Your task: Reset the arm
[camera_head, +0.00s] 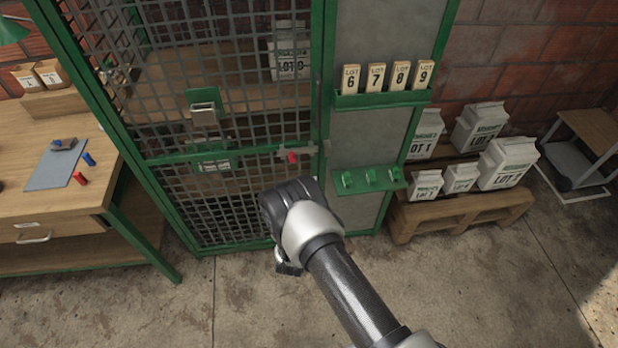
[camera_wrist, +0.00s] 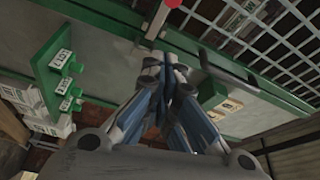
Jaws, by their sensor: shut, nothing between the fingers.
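My arm reaches from the lower right of the head view to just in front of a green-framed mesh cage (camera_head: 225,100). Its rounded dark and silver wrist (camera_head: 305,222) hides part of the cage's lower frame. In the wrist view my gripper (camera_wrist: 163,68) has its fingers together with nothing between them. In the head view the fingers are mostly hidden by the wrist. A red knob (camera_head: 292,158) on a grey latch bar sits just beyond the wrist, and a red end also shows in the wrist view (camera_wrist: 173,3). I see no contact.
A wooden bench (camera_head: 60,205) stands at left. White lot bags rest on a pallet (camera_head: 450,215) at right. The concrete floor in front is clear.

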